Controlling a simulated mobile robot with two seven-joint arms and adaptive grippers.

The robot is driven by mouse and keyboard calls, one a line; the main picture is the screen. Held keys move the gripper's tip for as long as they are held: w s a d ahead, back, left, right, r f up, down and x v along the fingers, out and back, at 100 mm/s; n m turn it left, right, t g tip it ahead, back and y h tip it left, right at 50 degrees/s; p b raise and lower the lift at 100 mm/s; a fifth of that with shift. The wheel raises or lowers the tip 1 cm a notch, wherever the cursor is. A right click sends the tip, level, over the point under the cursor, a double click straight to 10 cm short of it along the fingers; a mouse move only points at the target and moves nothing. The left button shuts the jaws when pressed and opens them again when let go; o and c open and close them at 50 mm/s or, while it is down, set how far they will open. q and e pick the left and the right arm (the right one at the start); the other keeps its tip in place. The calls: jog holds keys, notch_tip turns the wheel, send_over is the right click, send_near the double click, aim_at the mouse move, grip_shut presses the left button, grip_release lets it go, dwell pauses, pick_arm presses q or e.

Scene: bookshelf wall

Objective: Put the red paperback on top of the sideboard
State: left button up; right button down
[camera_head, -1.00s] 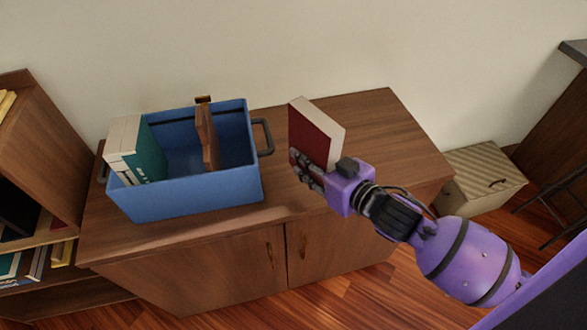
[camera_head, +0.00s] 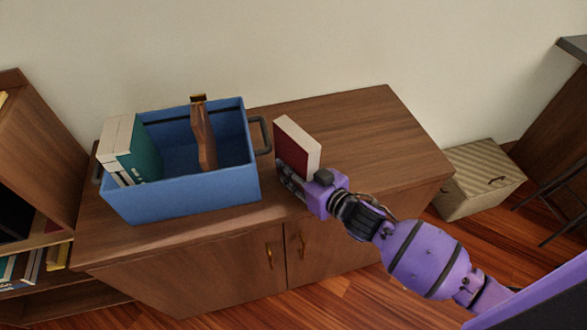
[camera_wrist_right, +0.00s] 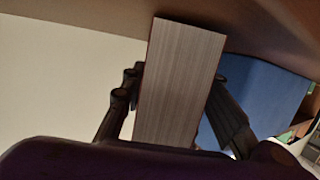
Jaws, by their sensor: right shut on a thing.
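The red paperback (camera_head: 294,150) is upright in my right gripper (camera_head: 290,182), over the sideboard (camera_head: 360,130) and just right of the blue crate. My right gripper is shut on it, with the fingers low on the book. In the right wrist view the book's pale page edge (camera_wrist_right: 180,85) stands between the two fingers (camera_wrist_right: 172,105). I cannot tell whether the book's lower edge touches the sideboard top. My left gripper does not show.
A blue crate (camera_head: 185,195) with teal-covered books (camera_head: 146,152) and a brown wooden piece (camera_head: 203,135) stands on the sideboard's left part. Its handle (camera_head: 262,134) is close to the book. The sideboard's right part is clear. A striped box (camera_head: 480,175) stands on the floor at right.

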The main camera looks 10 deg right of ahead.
jog(key=shift+r, duration=0.1)
jog(key=c, duration=1.4)
grip_release()
jog(key=shift+f, duration=0.25)
jog(key=shift+r, duration=0.1)
jog(key=shift+s+d+r, duration=0.1)
jog(key=shift+s, duration=0.15)
jog(key=v, duration=1.2)
jog(key=s+d+f+m+g+h, duration=0.1)
jog(key=s+f+h, duration=0.1)
jog(key=s+f, duration=0.5)
jog(key=s+d+f+m+g+h, duration=0.1)
jog(key=s+f+m+g+h, duration=0.1)
jog(key=s+f, duration=0.5)
jog(key=s+d+f+m+g+h, duration=0.1)
jog(key=s+f+g+h, duration=0.1)
jog(key=s+f, duration=0.5)
jog(key=shift+s+d+f+m, duration=0.1)
jog(key=shift+s+f+m, duration=0.1)
jog(key=shift+s, duration=0.65)
jog(key=shift+s+d+f+m, duration=0.1)
jog(key=shift+s+f, duration=0.1)
jog(key=shift+s, duration=0.6)
